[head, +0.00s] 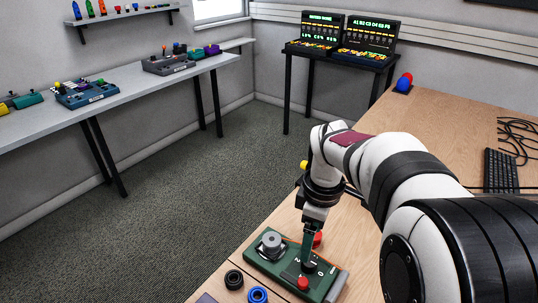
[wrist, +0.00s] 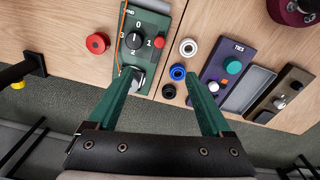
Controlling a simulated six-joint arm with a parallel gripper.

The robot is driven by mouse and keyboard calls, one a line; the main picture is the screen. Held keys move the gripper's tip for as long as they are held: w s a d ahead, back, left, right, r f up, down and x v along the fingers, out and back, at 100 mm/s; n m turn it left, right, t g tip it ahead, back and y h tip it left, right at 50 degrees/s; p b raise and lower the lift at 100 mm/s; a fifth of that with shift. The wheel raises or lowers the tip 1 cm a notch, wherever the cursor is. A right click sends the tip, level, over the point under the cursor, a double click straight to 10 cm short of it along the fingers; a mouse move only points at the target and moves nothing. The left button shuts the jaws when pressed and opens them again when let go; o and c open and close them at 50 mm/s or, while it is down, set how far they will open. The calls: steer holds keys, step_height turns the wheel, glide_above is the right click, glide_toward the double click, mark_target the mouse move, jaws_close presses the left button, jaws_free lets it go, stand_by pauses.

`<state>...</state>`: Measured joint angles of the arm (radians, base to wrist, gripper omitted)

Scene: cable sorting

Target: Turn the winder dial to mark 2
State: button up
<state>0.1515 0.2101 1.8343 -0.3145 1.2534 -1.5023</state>
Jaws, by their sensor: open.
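The green winder board (head: 254,258) lies on the wooden table in the head view and shows at the top in the wrist view (wrist: 152,20). Its black dial (wrist: 134,40) has marks 0, 1 and 3 visible around it. A pale line on the dial seems to point towards 0, though it is small. Mark 2 shows in the head view beside my gripper. A grey spool (head: 271,243) stands at one end of the board. My gripper (head: 308,262) is open and empty, pointing down over the dial area; its green fingers (wrist: 161,75) are spread wide in the wrist view.
A red button (head: 302,283) is on the board and a loose red piece (wrist: 97,43) lies beside it. White (wrist: 188,47), blue (wrist: 178,72) and black rings lie on the other side. A purple device (wrist: 222,70) stands beyond them. The table edge is close to the spool.

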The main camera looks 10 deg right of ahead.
mark_target(310, 261)
steer(key=w+d+f+n, duration=0.3)
steer(key=w+f+n, duration=0.1)
steer(key=w, duration=0.1)
steer(key=shift+h, duration=0.3)
steer(key=f, duration=1.4)
steer(key=shift+w+f, duration=0.2)
steer(key=shift+w, duration=0.2)
jaws_close()
